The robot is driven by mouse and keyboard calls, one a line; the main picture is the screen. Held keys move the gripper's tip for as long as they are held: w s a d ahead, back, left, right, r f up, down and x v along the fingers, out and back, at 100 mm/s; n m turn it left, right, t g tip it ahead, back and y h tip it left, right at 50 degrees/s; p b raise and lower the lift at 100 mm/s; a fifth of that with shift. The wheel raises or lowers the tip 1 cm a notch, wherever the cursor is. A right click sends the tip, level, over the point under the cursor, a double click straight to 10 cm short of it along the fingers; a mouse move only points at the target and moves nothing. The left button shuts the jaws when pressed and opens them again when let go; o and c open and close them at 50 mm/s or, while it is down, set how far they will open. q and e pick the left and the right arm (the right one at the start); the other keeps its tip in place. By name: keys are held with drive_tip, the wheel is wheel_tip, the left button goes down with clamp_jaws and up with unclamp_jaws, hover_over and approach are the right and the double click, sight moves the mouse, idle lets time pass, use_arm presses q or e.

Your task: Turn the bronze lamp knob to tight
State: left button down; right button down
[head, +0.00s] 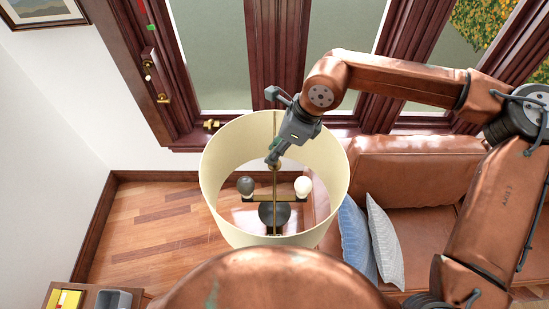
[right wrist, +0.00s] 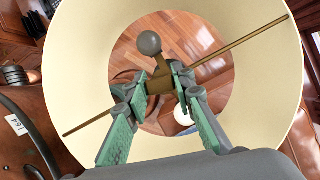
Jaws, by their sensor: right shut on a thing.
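The cream lamp shade (head: 225,150) stands open at the top in the head view, with a thin bronze bar (head: 275,205) running across it. My right gripper (head: 273,157) reaches down into the shade opening from above. In the right wrist view its green-padded fingers (right wrist: 160,88) are shut on the bronze knob (right wrist: 159,80), at the middle of the bar (right wrist: 225,53). The fingers hide parts of the knob's sides. Inside the shade are a dark grey bulb (head: 246,186) on the left and a white bulb (head: 303,186) on the right. My left gripper is not in view.
A brown leather sofa (head: 415,160) with a blue cushion (head: 355,240) and a grey cushion (head: 384,240) stands right of the lamp. A dark wood window frame (head: 275,60) is behind. A small table (head: 130,296) is at bottom left. Wood floor (head: 150,220) is clear on the left.

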drive_tip(key=m+t+h+b, duration=0.1)
drive_tip(key=m+b, duration=0.3)
drive_tip(key=b, duration=0.2)
drive_tip(key=m+t+h+b, duration=0.1)
drive_tip(key=m+b, duration=0.4)
drive_tip(key=b, duration=0.2)
drive_tip(key=shift+f+t, duration=0.2)
drive_tip(key=shift+t, duration=0.2)
drive_tip(key=m+h+b, duration=0.1)
drive_tip(key=m+b, duration=0.1)
drive_tip(key=shift+m, duration=0.4)
drive_tip(key=shift+r+m+t+h+b, duration=0.15)
drive_tip(key=shift+m+h+b, duration=0.25)
drive_tip(key=shift+m, duration=0.45)
drive_tip(key=shift+r+m+t+h+b, duration=0.15)
drive_tip(key=shift+m+h+b, duration=0.25)
drive_tip(key=shift+m, duration=0.45)
drive_tip(key=shift+f, duration=0.1)
drive_tip(key=c, duration=1.6)
unclamp_jaws()
drive_tip(key=v, duration=1.2)
